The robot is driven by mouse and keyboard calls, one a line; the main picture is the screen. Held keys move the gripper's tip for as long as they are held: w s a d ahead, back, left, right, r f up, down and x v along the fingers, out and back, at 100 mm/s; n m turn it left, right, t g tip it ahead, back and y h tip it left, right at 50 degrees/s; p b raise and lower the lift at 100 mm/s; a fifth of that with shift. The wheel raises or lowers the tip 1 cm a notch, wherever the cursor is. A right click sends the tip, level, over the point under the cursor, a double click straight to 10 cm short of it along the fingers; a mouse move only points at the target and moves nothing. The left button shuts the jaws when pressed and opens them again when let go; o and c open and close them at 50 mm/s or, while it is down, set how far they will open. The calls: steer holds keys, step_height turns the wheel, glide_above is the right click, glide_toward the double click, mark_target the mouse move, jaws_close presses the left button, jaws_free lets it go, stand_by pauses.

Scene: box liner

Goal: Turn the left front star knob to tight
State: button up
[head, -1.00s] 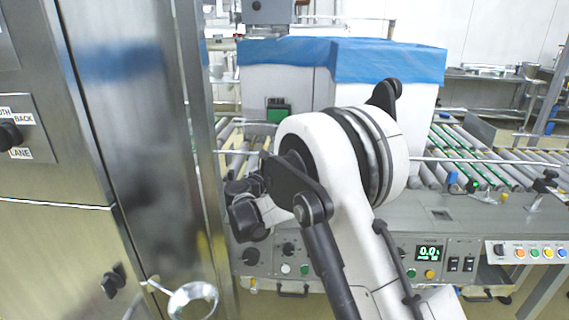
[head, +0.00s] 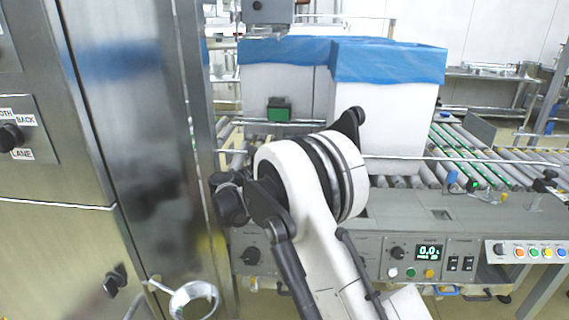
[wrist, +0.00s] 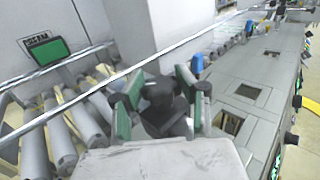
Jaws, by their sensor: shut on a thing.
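In the wrist view, a black lobed star knob (wrist: 158,97) sits between the green-padded fingers of my gripper (wrist: 162,90), beside a long metal guide rail (wrist: 75,103). My gripper is shut on this knob. Part of the knob's lower side merges with dark gripper parts, and no tight mark or pointer can be read. In the head view my white arm covers the knob's place, and the fingers cannot be made out there.
Two white boxes with blue liners (head: 388,62) stand on the roller conveyor (head: 480,170) behind my arm. A steel cabinet (head: 140,130) stands close on the left. A control panel (head: 415,258) runs along the front. Another dark knob (head: 545,180) is at far right.

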steer(key=o, duration=1.2)
steer(key=shift+o, duration=0.2)
step_height(320, 180, up, 10)
